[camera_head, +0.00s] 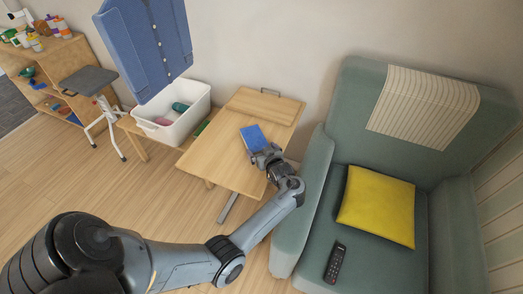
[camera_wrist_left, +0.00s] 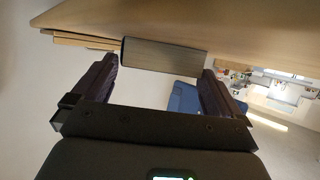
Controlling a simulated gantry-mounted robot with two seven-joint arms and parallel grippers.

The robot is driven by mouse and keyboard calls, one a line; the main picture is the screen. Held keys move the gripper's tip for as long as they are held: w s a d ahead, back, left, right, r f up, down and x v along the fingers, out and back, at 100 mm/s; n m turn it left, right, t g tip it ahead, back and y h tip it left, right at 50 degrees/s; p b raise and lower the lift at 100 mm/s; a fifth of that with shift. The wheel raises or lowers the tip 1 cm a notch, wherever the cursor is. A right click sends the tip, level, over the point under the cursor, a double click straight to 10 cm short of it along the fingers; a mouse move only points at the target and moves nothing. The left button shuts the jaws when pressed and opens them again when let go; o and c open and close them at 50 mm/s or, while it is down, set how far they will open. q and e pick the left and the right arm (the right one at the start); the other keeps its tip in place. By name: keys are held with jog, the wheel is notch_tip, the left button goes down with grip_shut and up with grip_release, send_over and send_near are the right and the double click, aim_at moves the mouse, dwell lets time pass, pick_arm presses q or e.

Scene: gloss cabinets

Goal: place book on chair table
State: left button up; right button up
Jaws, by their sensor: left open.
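A blue book (camera_head: 253,137) lies on the small wooden chair table (camera_head: 231,165), which stands beside the green armchair. My left gripper (camera_head: 266,158) is at the near edge of the book. In the left wrist view the gripper (camera_wrist_left: 157,72) is open. The book's edge (camera_wrist_left: 165,55) shows ahead of the gap between its two fingers, and the table's wood (camera_wrist_left: 215,22) is along the top. I cannot tell whether a finger touches the book. My right gripper is in neither view.
The green armchair (camera_head: 307,190) holds a yellow cushion (camera_head: 376,205) and a black remote (camera_head: 335,262). A white bin (camera_head: 152,129) with things in it stands left of the table. A blue garment (camera_head: 145,45) hangs above it. A grey stool (camera_head: 88,80) and wooden shelf are further left.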

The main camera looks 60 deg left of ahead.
pick_arm(q)
jog(key=p+v, duration=0.1)
jog(key=v, duration=0.9)
jog(key=shift+s+d, duration=0.1)
jog(key=shift+d, duration=0.15)
jog(key=s+d+f+m+t+h, duration=0.1)
jog(key=s+d+m+t+h, duration=0.2)
jog(key=d+m+h, duration=0.3)
jog(key=s+d+f+m+t+h, duration=0.15)
jog(key=s+d+m+h, duration=0.3)
jog(key=d, duration=0.45)
jog(key=s+d+m+g+h, duration=0.1)
jog(key=s+d+m+g, duration=0.1)
jog(key=s, duration=0.5)
jog(key=s+d+r+m+g+h, duration=0.1)
jog(key=s+d+m+h, duration=0.1)
jog(key=s+d+m, duration=0.3)
jog(key=s+d, duration=0.2)
jog(key=s, duration=0.1)
jog(key=shift+r+g, duration=0.2)
jog(key=shift+g, duration=0.15)
jog(key=shift+s+r, duration=0.15)
